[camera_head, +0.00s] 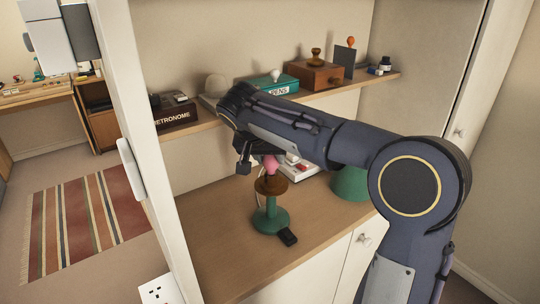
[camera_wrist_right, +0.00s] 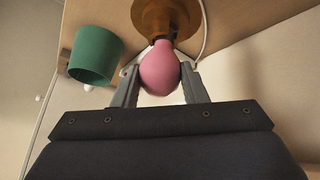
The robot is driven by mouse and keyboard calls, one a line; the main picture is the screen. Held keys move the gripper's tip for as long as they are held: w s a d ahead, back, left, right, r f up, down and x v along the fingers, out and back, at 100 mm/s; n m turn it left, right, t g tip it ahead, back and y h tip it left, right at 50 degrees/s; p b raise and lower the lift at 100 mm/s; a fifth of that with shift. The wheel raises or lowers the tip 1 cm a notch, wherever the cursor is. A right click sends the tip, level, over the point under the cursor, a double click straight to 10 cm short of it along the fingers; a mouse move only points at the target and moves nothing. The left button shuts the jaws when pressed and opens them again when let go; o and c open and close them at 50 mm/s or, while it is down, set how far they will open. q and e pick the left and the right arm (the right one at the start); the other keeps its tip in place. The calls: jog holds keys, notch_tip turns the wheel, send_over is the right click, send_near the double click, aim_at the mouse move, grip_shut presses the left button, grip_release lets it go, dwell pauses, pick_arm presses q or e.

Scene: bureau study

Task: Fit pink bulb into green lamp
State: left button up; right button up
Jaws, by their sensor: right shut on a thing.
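The green lamp (camera_head: 270,220) stands upright on the lower shelf, with a brown socket cup (camera_head: 270,185) on top; the cup also shows in the right wrist view (camera_wrist_right: 168,15). My right gripper (camera_head: 258,160) is shut on the pink bulb (camera_head: 271,165), directly above the cup. In the right wrist view the bulb (camera_wrist_right: 159,70) sits between both fingers, its narrow end toward the cup. The narrow end overlaps the cup in view; I cannot tell how far it is seated. My left gripper is not in view.
A green shade (camera_head: 350,184) stands to the right of the lamp, partly behind my arm. A small black object (camera_head: 288,236) lies by the lamp foot. The upper shelf (camera_head: 215,124) holds boxes and stamps. A white upright panel (camera_head: 150,170) bounds the left; the front of the lower shelf is clear.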

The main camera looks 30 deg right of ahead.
dwell(0.3)
jog(key=shift+m+g, duration=0.3)
jog(key=shift+m, duration=0.2)
jog(key=shift+m+p, duration=0.3)
jog(key=shift+m, duration=0.1)
jog(key=o, duration=1)
jog(key=shift+o, duration=0.2)
